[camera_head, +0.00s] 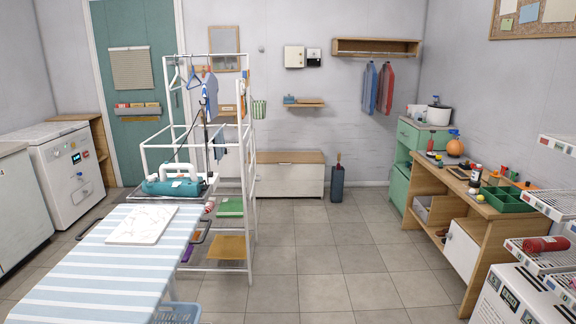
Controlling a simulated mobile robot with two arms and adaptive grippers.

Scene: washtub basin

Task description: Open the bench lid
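The bench (290,181) stands against the back wall, a low white box with a wooden top. Its lid (291,157) looks closed and lies flat, with nothing seen on it. The left part of the bench is partly hidden behind the white metal rack. Neither my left gripper nor my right gripper is in view.
An ironing board (90,262) with a teal iron (172,187) fills the front left, beside the white rack (251,190). A dark bin (337,183) stands right of the bench. A wooden workbench (489,207) lines the right. The tiled floor (335,250) between is clear.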

